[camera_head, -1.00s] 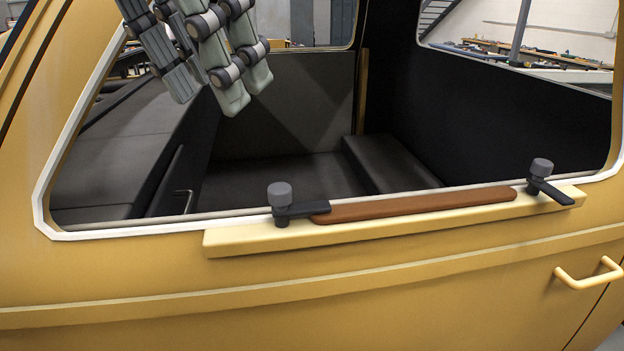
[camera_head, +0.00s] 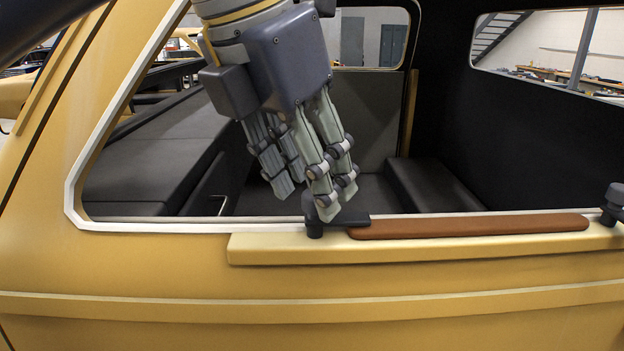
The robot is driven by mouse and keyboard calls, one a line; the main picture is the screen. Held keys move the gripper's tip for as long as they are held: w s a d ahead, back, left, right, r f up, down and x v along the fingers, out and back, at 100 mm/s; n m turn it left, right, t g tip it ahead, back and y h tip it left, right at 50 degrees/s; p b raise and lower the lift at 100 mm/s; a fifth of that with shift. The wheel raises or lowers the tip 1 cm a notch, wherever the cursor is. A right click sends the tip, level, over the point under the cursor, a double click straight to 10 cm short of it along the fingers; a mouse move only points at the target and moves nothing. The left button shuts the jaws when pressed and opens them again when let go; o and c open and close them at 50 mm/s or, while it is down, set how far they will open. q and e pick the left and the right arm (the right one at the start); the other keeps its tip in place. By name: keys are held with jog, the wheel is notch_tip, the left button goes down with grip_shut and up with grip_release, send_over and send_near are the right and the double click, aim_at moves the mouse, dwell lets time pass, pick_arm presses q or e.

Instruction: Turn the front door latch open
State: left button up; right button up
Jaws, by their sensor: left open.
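A second similar latch (camera_head: 615,203) is at the right edge, partly cut off. Which of the two is the front one is not marked. My right gripper is not in view.
A brown pad (camera_head: 470,226) lies along the ledge between the latches. The white-edged window frame (camera_head: 110,133) slopes up at the left. Behind the opening is a dark cabin with a box-like seat (camera_head: 430,185). The yellow body panel (camera_head: 150,265) below is clear.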

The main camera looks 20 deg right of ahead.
pick_arm(q)
jog(key=shift+d+f, duration=0.1)
jog(key=shift+f, duration=0.45)
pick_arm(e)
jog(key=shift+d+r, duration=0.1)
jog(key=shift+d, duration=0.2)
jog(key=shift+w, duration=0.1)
pick_arm(q)
grip_shut()
